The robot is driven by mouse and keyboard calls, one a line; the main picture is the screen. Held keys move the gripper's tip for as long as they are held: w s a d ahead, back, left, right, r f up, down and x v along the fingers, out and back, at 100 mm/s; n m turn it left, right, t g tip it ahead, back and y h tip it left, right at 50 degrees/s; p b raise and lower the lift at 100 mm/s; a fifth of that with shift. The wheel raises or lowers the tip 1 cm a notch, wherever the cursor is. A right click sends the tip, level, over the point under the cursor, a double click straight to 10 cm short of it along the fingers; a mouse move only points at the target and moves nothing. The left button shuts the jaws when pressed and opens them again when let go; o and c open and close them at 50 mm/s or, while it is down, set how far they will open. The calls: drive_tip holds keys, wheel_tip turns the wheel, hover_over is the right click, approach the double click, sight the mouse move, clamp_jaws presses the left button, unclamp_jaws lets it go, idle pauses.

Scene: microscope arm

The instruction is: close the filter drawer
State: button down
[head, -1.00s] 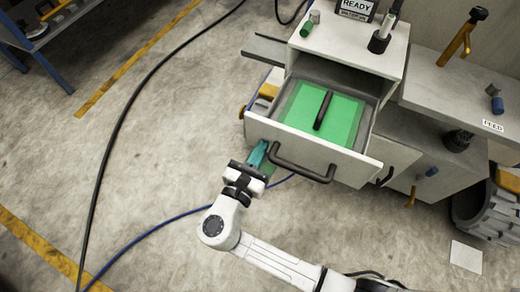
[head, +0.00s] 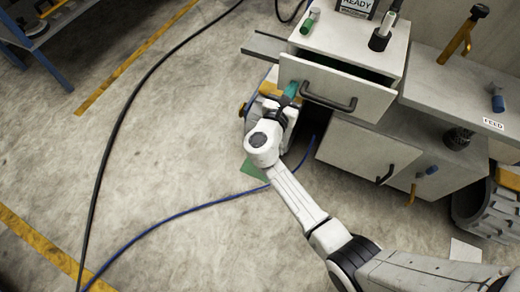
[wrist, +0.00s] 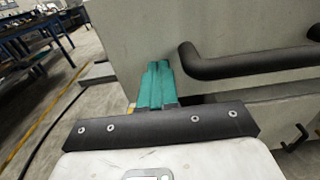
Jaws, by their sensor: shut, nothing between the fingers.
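The filter drawer (head: 335,90) is a light grey front with a black bar handle (head: 329,102), under the bench top. It stands a little way out, with a narrow dark gap above its front. The handle also shows in the wrist view (wrist: 245,65). My gripper (head: 291,90) has teal fingers, is shut and empty, and is at the left part of the drawer front, left of the handle. In the wrist view the fingertips (wrist: 157,84) are against or very near the front; I cannot tell if they touch.
A second grey door (head: 355,155) with a black handle is below. A green vial (head: 306,27) and a READY sign (head: 355,5) are on the bench top. A side bench (head: 465,90) stands right. A blue cable (head: 215,204) crosses the open floor at left.

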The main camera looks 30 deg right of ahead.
sight(298, 78)
drive_tip(key=b+x, duration=0.1)
drive_tip(key=x, duration=0.4)
drive_tip(key=shift+d, duration=0.1)
drive_tip(key=shift+w+r, duration=0.1)
drive_tip(key=shift+r, duration=0.05)
